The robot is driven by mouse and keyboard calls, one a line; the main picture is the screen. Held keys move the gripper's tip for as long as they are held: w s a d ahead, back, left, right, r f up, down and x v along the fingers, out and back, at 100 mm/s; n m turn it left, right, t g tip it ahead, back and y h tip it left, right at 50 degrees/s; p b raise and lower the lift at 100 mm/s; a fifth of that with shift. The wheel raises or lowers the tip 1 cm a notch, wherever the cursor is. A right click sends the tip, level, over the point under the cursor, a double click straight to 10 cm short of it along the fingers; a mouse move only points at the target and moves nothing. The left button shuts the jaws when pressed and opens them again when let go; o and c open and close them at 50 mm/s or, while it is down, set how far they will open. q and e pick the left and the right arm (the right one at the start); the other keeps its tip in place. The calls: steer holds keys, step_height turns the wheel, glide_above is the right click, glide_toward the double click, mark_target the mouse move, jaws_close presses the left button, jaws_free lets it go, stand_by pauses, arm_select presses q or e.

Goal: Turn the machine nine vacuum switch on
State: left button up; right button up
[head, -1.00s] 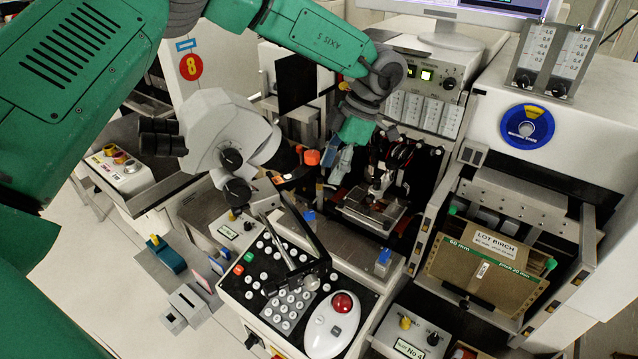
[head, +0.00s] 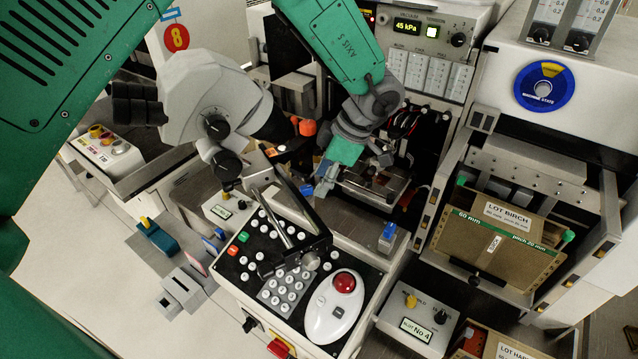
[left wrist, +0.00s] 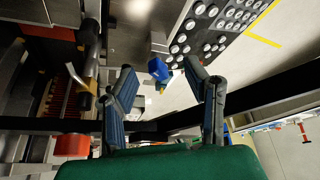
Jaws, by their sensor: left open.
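My left gripper (head: 325,178) is open above the front ledge of the middle machine, beside a small blue-capped lever (head: 307,189). In the left wrist view a blue-capped lever (left wrist: 158,69) shows between the spread fingertips of this gripper (left wrist: 160,72); I cannot tell whether they touch it. A second blue-capped lever (head: 388,231) stands on a small block at the right end of the ledge. The machine's upper panel has a display (head: 408,26) reading 45 kPa and a lit square button (head: 432,31). No "nine" label is legible. My right gripper is not in view.
A microscope head (head: 205,105) and a slanted dark bar with a metal rod (head: 270,215) stand close to the gripper. A button panel with a trackball (head: 344,283) is in front. A lot box (head: 500,240) sits at right. Machine 8 (head: 176,37) is at left.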

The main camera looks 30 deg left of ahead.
mark_target(309, 187)
arm_select(q)
steer(key=a+f, duration=0.2)
steer(key=a, duration=0.1)
steer(key=a+f, duration=0.1)
steer(key=shift+s+a, duration=0.25)
steer(key=shift+s, duration=0.1)
steer(key=shift+a+f, duration=0.1)
steer(key=shift+a, duration=0.05)
steer(key=shift+d, duration=0.25)
steer(key=shift+d+r, duration=0.2)
steer(key=shift+d, duration=0.7)
steer(key=c, duration=0.9)
steer(key=shift+w+d, duration=0.15)
steer(key=shift+d, duration=0.2)
jaws_close()
steer(key=shift+a, duration=0.65)
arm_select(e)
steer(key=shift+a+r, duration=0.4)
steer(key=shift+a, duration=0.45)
arm_select(q)
steer(key=shift+d, duration=0.2)
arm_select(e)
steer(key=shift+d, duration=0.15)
